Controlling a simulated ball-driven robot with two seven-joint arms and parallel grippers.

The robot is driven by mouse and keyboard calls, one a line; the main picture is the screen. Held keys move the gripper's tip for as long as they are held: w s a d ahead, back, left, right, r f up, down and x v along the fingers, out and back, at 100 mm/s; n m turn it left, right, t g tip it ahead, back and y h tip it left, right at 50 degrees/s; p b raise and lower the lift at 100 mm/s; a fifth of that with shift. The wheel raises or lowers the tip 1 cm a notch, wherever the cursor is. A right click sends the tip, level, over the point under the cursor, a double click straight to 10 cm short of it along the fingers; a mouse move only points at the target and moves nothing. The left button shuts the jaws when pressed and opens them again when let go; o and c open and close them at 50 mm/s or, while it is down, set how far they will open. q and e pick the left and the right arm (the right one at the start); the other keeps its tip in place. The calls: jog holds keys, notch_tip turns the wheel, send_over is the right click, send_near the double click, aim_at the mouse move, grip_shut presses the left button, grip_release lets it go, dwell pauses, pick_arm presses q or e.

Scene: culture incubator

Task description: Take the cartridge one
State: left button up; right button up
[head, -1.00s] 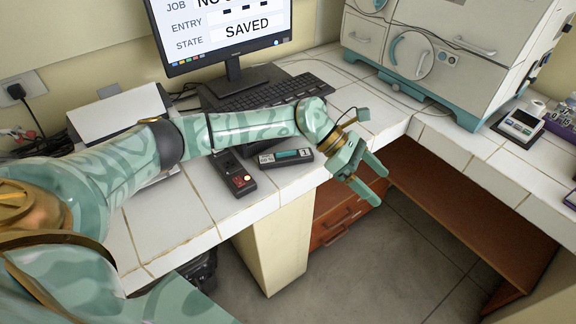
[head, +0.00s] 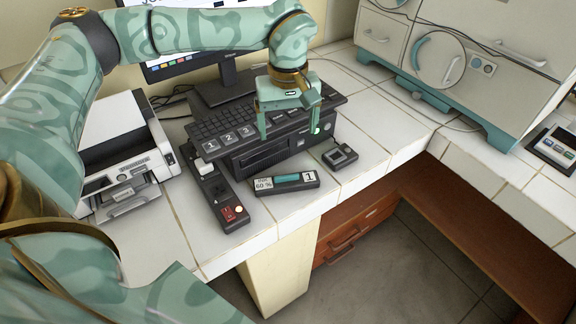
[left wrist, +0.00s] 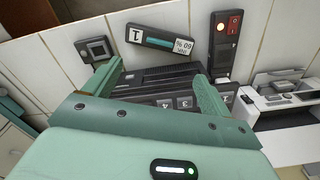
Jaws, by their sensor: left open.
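The cartridge one (head: 286,183) is a flat dark block with a teal window, a "1" label and a "60 %" label. It lies on the white tiled bench in front of the black computer case. It also shows in the left wrist view (left wrist: 160,39), upside down. My left gripper (head: 290,133) is open, fingers pointing down, over the black case and keyboard, behind the cartridge and apart from it. In the left wrist view its two fingers (left wrist: 155,85) are spread with nothing between them, and the cartridge lies beyond their tips. My right gripper is not in view.
A power strip (head: 219,192) with a red switch lies left of the cartridge. A small dark device (head: 340,155) sits to its right. The keyboard (head: 235,124) and black case (head: 262,153) are behind. A printer (head: 120,150) stands left. The bench's front edge is close.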

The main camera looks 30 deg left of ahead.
pick_arm(q)
notch_tip(320, 180, down, 2)
jog(key=b, duration=0.2)
send_over(286, 176)
jog(key=f, duration=0.6)
jog(key=shift+d+f, duration=0.1)
jog(key=shift+d, duration=0.15)
notch_tip(286, 176, down, 2)
jog(key=shift+f+b, duration=0.2)
jog(key=shift+b, duration=0.25)
jog(key=shift+f, duration=0.4)
jog(key=f, duration=0.1)
jog(key=f+b, duration=0.2)
jog(key=f, duration=0.1)
jog(key=shift+a, duration=0.25)
jog(key=shift+w+f, duration=0.1)
jog(key=shift+f, duration=0.3)
jog(key=shift+r, duration=0.1)
jog(key=c, duration=1.3)
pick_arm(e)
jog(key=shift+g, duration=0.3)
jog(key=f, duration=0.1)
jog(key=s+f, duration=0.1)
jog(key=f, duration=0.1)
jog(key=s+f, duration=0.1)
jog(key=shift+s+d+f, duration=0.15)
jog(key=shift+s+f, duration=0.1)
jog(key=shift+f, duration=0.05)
